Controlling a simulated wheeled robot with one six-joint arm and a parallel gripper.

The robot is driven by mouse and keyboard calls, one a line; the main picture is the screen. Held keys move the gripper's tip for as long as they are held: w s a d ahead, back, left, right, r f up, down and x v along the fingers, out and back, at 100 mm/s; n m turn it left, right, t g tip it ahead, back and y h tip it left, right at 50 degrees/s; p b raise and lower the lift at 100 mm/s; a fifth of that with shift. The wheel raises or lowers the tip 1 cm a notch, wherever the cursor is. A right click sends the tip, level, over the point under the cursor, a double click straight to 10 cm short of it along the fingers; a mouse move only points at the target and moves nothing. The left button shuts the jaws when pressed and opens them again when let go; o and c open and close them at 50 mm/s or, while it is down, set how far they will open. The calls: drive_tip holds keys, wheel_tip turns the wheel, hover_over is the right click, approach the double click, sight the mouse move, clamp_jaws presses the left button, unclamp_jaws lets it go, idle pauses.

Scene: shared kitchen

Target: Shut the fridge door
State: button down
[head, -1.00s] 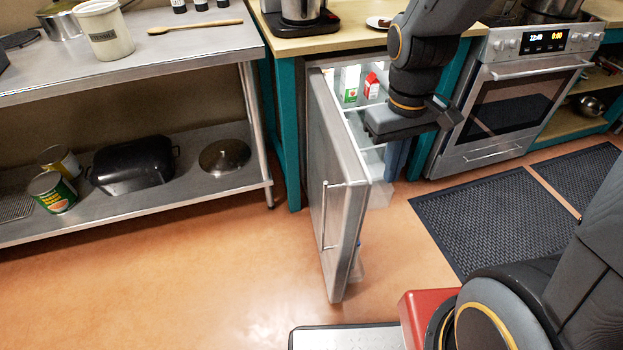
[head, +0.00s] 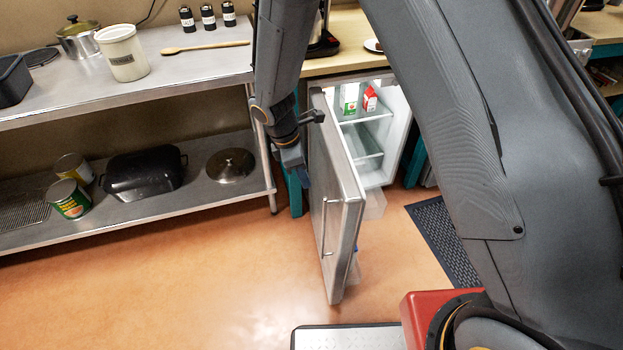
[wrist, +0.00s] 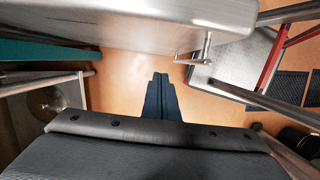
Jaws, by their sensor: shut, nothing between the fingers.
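The fridge door (head: 338,200) stands wide open, swung out toward me, its outer face with the long bar handle (head: 325,222) turned left. The fridge (head: 395,125) is open behind it, with cartons on its shelf. My gripper (head: 304,178) is at the left of the door, beside its outer face near the hinge side. In the wrist view my gripper (wrist: 160,82) is shut and empty and points at the floor. The door (wrist: 160,22) runs across the top of that view, with its handle (wrist: 200,52) right of my fingers. I cannot tell whether they touch.
A steel shelf unit (head: 130,95) stands left of my arm, with a black roaster (head: 142,174) and cans on its lower shelf. A black mat (head: 440,235) lies at the right. The floor (head: 200,270) left of the door is clear.

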sight(334, 206)
drive_tip(key=d+f+p, duration=0.4)
drive_tip(key=d+f, duration=0.2)
drive_tip(key=f, duration=0.2)
drive_tip(key=shift+w, duration=0.4)
